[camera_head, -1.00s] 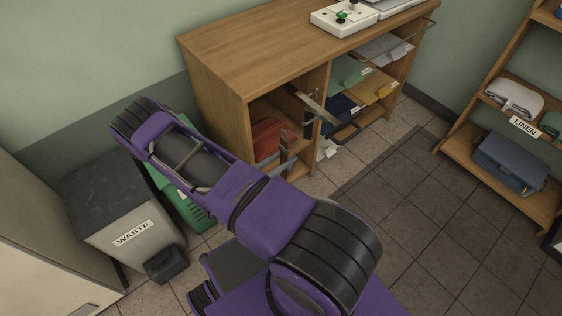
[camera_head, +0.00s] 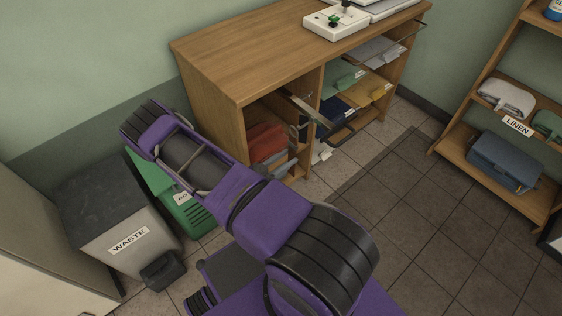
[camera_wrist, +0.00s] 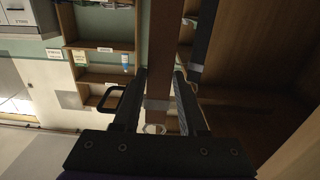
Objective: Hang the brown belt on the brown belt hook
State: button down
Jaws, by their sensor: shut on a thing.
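In the wrist view, the brown belt (camera_wrist: 160,60) runs as a straight strip between the two dark fingers of my gripper (camera_wrist: 162,95). My gripper is shut on it. A silvery piece, perhaps its buckle, shows at the strip's lower end. In the head view, my purple arm hides most of the gripper; grey parts that look like its fingers (camera_head: 278,168) show at the open front of the wooden desk. A narrow grey-brown bar (camera_head: 308,108) juts at the desk's compartment opening. I cannot tell whether it is the brown belt hook or part of the belt.
The wooden desk (camera_head: 235,65) has a red item (camera_head: 267,142) in its left compartment and folders in the right one. A waste bin (camera_head: 110,220) and a green crate (camera_head: 182,203) stand left. A linen shelf (camera_head: 455,150) stands right. The tiled floor (camera_head: 400,220) between is clear.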

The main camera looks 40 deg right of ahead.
aim_at(292, 156)
jog(key=shift+w+d+f, duration=0.1)
jog(key=shift+d+f, duration=0.05)
jog(key=shift+d, duration=1.4)
jog(key=shift+w+d+f, duration=0.1)
jog(key=shift+d+f, duration=0.3)
jog(key=shift+d, duration=0.25)
jog(key=shift+c, duration=1.8)
grip_release()
jog(key=shift+f, duration=0.1)
jog(key=s+a, duration=0.1)
jog(key=a, duration=1.6)
jog(key=shift+s+a+r, duration=0.15)
jog(key=shift+s+r, duration=0.05)
